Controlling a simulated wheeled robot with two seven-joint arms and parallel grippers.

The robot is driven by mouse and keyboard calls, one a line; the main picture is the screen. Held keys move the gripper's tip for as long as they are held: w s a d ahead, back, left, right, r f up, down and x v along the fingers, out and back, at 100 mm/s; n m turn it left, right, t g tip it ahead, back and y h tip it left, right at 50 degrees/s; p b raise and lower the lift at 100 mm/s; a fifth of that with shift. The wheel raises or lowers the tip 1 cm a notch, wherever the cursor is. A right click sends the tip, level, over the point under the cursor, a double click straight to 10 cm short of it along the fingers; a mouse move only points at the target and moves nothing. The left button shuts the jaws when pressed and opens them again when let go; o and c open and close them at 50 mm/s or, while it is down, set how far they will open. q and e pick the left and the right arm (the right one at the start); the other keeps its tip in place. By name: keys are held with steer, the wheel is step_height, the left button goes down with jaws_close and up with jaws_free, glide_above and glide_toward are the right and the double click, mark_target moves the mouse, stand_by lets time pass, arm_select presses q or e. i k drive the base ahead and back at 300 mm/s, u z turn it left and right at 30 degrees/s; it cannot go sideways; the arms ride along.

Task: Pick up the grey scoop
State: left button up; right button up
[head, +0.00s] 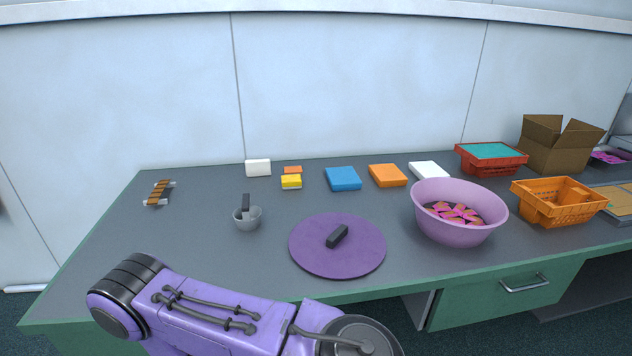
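The grey scoop (247,221) stands on the left part of the table in the head view. It is a small grey cup with a dark handle rising from its back side. Nothing is touching it. Neither of my grippers shows in the head view. A purple link of my own arm crosses the lower left of the view, in front of the table's near edge.
A purple round lid (310,252) with a black handle lies right of the scoop. A purple bowl (460,233) holds several wrapped pieces. An orange basket (558,213), red basket (492,170) and cardboard box (555,155) stand right. Small coloured blocks line the back.

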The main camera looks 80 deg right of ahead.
mark_target(247, 216)
steer(key=z, duration=2.45)
